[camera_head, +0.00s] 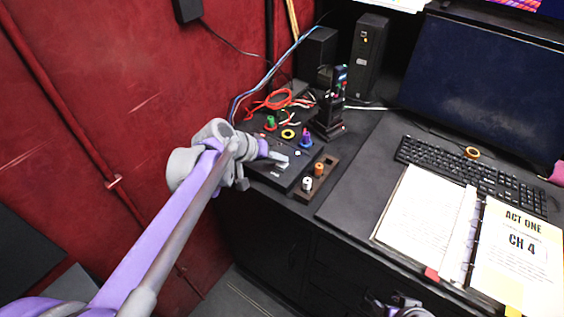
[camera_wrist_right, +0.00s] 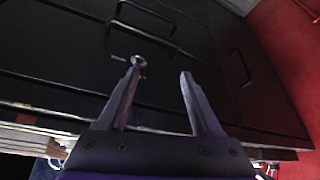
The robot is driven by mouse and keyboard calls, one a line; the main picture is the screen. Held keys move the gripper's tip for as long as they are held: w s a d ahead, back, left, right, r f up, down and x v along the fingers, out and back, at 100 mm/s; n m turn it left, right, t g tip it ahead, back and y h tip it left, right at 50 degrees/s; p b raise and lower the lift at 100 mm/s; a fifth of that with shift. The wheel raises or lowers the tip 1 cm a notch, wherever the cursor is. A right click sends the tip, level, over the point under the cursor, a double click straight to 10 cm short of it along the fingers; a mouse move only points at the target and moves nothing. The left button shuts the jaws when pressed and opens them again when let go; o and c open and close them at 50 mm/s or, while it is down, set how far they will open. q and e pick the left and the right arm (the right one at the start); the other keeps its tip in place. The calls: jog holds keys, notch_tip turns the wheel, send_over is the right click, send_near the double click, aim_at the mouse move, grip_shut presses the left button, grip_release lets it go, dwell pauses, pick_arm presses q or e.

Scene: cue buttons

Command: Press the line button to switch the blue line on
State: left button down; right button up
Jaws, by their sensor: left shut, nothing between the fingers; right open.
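A black control panel (camera_head: 262,173) lies on the desk by the red wall, with a green knob (camera_head: 270,122), a yellow ring (camera_head: 288,134) and a blue knob (camera_head: 306,138) on it. A small wooden block (camera_head: 329,162) at its right bears an orange knob (camera_head: 319,169) and a white knob (camera_head: 307,184). I cannot tell which is the line button, and no lit blue line is clear. My left gripper (camera_head: 280,162) is shut and empty over the panel's front part, hiding some of it; contact is unclear. My right gripper (camera_wrist_right: 162,70) is open and empty, facing dark drawers.
A black device with small coloured lights (camera_head: 330,112) stands behind the knobs, beside red cables (camera_head: 272,100). To the right are a keyboard (camera_head: 470,175), a monitor (camera_head: 485,80) and an open binder (camera_head: 425,222). Drawers with handles (camera_wrist_right: 238,66) are close to my right gripper.

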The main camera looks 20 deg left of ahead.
aim_at(279, 168)
dwell(0.4)
pick_arm(q)
jog(key=shift+r+p, duration=0.75)
jog(key=shift+r, duration=0.1)
jog(key=shift+r+p, duration=1.75)
jog(key=shift+r, duration=0.8)
jog(key=shift+s+f, duration=0.1)
jog(key=s+a+f+g+y, duration=0.1)
jog(key=s+f, duration=0.4)
jog(key=s, duration=0.8)
jog(key=s+a+f+m+y, duration=0.1)
jog(key=s+f+y, duration=0.3)
jog(key=s, duration=0.8)
notch_tip(279, 168, down, 3)
jog(key=shift+s+a+r+g+y, duration=0.2)
jog(key=shift+s+g+y, duration=0.1)
jog(key=shift+s+g, duration=0.1)
